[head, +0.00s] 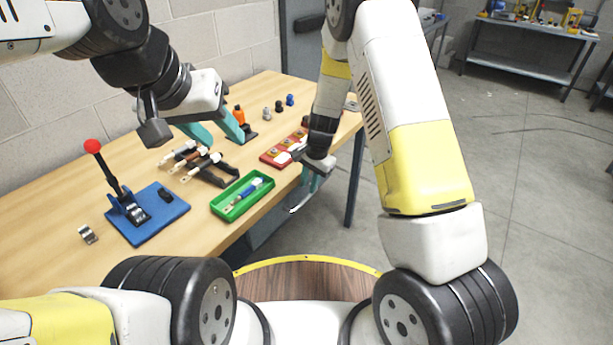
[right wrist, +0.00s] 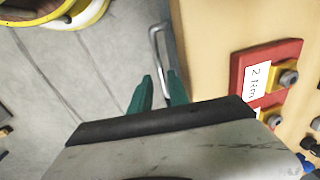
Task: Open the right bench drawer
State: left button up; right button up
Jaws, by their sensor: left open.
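The right bench drawer's front is mostly hidden below the bench edge; a grey-blue part (head: 268,226) shows under the bench top. A pale metal bar handle (head: 300,206) sticks out there. My right gripper (head: 308,192) is at this handle, fingers pointing down. In the right wrist view the handle (right wrist: 155,48) runs between the two teal fingertips (right wrist: 160,76). The fingers stand apart, with a gap visible beside the bar. My left gripper (head: 217,133) is open and empty above the back of the bench, near an orange-topped tool.
A bench leg (head: 356,180) stands right of my right gripper. Open floor lies to the right.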

aim_at(305, 198)
jog(key=f, duration=0.3)
jog(key=a+f, duration=0.1)
jog(key=f, duration=0.1)
jog(key=shift+w+f, duration=0.35)
grip_shut()
dwell(1.1)
